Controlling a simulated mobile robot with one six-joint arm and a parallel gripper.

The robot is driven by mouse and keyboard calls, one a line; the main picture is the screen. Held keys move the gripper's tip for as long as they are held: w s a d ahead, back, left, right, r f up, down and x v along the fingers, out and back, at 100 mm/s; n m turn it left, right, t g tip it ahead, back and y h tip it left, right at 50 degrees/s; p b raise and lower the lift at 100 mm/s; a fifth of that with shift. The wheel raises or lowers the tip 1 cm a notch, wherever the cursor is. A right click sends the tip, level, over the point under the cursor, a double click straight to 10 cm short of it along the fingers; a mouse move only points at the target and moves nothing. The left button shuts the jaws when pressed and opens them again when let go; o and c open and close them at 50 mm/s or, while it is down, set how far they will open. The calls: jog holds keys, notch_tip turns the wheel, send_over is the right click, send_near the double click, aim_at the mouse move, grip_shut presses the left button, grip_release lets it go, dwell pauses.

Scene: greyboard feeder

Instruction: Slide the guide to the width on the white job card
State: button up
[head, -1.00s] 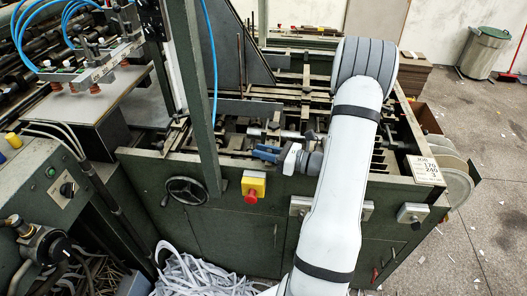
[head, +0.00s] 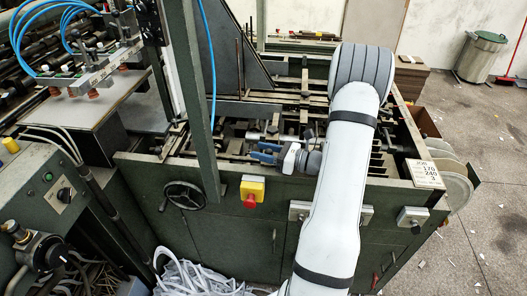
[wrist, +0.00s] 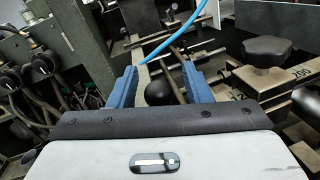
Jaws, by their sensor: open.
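The white job card (head: 424,173) is on the machine's front right corner and reads JOB, 170, 240, 3. My gripper (head: 264,154) is over the machine bed, its blue fingers pointing left in the head view. In the wrist view my gripper (wrist: 160,82) is open, with a black ball knob (wrist: 160,93) showing between its fingers; I cannot tell whether they touch it. To its right a black lobed knob (wrist: 267,50) sits on a metal block beside a scale (wrist: 301,75) marked 200. I cannot tell for sure which part is the guide.
A dark green post (head: 203,100) stands left of my gripper. A red button on a yellow box (head: 252,190) and a handwheel (head: 185,195) are on the machine front. Rods and bars crowd the bed. A blue hose (wrist: 180,35) crosses beyond the fingers.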

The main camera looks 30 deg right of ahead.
jog(key=b+v, duration=0.2)
jog(key=v, duration=0.5)
jog(key=shift+s+d, duration=0.3)
jog(key=shift+s, duration=0.05)
